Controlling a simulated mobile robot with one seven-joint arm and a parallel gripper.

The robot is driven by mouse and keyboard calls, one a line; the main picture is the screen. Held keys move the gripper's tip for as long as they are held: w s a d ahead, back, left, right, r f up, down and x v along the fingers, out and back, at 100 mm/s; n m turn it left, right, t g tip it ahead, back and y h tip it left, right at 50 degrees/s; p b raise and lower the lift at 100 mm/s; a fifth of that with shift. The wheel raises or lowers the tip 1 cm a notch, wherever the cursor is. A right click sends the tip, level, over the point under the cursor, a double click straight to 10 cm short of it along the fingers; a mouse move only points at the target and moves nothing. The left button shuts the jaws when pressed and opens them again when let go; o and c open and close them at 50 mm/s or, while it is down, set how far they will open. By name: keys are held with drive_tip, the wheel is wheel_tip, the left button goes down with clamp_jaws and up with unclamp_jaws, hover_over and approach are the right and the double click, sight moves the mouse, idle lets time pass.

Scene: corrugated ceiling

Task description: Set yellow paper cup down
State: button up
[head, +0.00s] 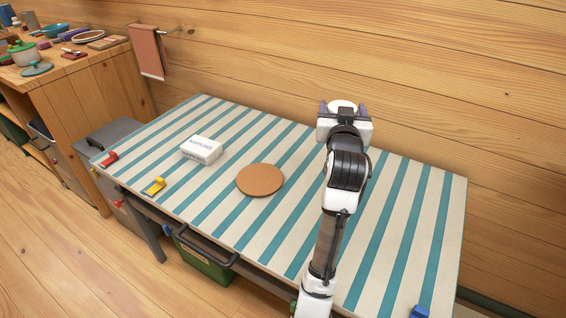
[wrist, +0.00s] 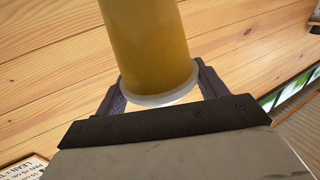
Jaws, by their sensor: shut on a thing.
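The yellow paper cup (wrist: 150,45) shows large in the wrist view, with its pale rim towards my gripper. My gripper (wrist: 162,85) is shut on it, with a purple finger on either side near that rim. In the head view my gripper (head: 343,107) is over the back right part of the striped table (head: 405,230), close to the wooden wall. There only a whitish round part of the cup (head: 343,103) shows between the fingers; the rest is hidden. I cannot tell how high the cup is above the table.
A round cork mat (head: 260,180) lies mid-table, left of my arm. A white napkin box (head: 201,149) stands further left. Yellow (head: 154,186), red (head: 109,159) and blue (head: 419,312) clips sit on the table's edges. The striped top is clear to the right of my arm.

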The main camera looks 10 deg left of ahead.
wheel_tip(320, 180, down, 20)
drive_tip(key=shift+s+r, duration=0.15)
idle(0.4)
drive_tip(key=shift+f, duration=0.25)
drive_tip(key=o, duration=1.2)
drive_tip(key=shift+c, duration=0.2)
drive_tip(key=shift+r, duration=0.1)
drive_tip(key=shift+r, duration=0.1)
drive_tip(key=s+b, duration=0.1)
drive_tip(key=s, duration=1.1)
drive_tip(key=shift+d+b, duration=0.3)
drive_tip(key=shift+d, duration=0.15)
